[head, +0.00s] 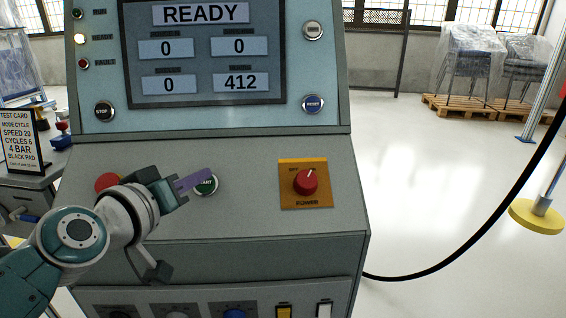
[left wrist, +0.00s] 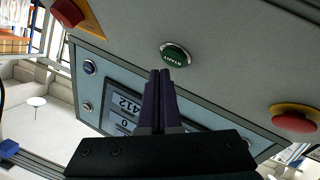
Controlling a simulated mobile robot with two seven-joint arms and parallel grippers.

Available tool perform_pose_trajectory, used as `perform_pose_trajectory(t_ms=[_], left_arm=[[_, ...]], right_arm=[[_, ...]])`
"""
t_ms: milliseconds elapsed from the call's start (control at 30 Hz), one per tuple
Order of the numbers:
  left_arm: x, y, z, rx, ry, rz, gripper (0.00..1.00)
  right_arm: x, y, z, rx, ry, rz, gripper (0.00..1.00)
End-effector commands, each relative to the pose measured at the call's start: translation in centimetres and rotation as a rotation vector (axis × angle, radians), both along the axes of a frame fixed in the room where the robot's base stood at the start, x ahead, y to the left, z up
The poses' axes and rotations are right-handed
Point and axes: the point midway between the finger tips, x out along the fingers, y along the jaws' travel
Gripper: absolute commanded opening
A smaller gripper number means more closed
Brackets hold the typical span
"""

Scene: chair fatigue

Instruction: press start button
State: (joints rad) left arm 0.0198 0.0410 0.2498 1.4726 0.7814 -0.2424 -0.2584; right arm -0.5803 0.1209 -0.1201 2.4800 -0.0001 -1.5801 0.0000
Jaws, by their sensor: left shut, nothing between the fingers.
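The green start button (head: 207,186), with a pale rim, sits on the sloped grey panel of the machine. My left gripper (head: 205,175) is shut and empty, and its purple fingertips overlap part of the button in the head view. In the left wrist view the whole start button (left wrist: 175,55) shows just beyond the closed fingertips (left wrist: 160,72). A small gap shows there, but I cannot tell how far the tips stand off the panel. My right gripper is in neither view.
A red power knob (head: 306,181) on an orange plate is right of the button. A red button (head: 108,182) is left, partly behind my arm. The screen (head: 203,50) reads READY. A test card (head: 17,140) stands far left; a black cable (head: 480,225) hangs at right.

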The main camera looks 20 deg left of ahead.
Motion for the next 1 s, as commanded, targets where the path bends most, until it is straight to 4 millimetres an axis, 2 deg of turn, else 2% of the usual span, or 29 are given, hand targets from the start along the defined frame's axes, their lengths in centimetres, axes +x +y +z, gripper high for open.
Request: perform_pose_trajectory(t_ms=[1000], left_arm=[[0.47, 0.23, -0.81, 0.000, 0.000, 0.000, 0.00]], right_arm=[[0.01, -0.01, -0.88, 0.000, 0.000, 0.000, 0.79]])
